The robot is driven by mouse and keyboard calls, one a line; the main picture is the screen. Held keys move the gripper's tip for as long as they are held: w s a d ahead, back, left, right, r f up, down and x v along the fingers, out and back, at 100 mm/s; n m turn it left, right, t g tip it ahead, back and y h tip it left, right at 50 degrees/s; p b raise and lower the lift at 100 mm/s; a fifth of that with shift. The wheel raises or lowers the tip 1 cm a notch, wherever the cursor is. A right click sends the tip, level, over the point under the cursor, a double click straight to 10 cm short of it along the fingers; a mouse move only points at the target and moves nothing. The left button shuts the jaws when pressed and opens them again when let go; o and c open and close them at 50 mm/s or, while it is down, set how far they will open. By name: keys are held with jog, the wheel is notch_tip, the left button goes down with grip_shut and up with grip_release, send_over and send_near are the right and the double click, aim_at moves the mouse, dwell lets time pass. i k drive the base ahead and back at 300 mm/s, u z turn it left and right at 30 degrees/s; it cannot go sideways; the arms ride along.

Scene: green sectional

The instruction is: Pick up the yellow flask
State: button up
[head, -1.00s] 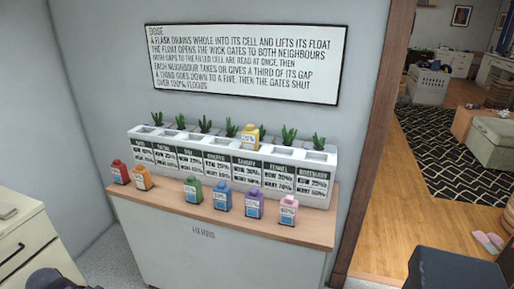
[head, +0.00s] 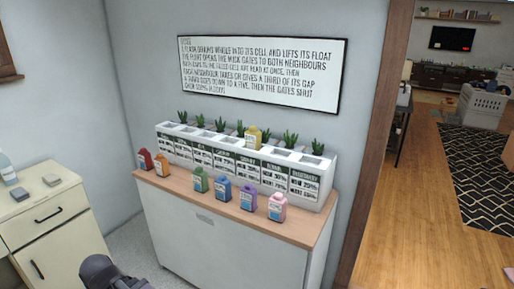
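The yellow flask (head: 252,137) stands upright on top of the white planter box (head: 327,178), around the middle of its row of cells. It has a pale label, too small to read here. Several other flasks stand on the wooden top in front of the box: red (head: 145,160), orange (head: 161,166), green (head: 200,180), blue (head: 223,189), purple (head: 248,196) and pink (head: 277,207).
The flasks' cabinet (head: 225,245) stands against the wall under a text sign (head: 262,75). Small green plants rise behind the box. A cream drawer unit (head: 55,220) stands at left. A doorway at right opens on wooden floor (head: 405,230) and a patterned rug (head: 485,175).

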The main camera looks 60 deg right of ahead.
aim_at(253, 137)
jog(key=u, duration=0.05)
jog(key=k, duration=1.4)
jog(key=z, duration=1.6)
jog(key=i, duration=1)
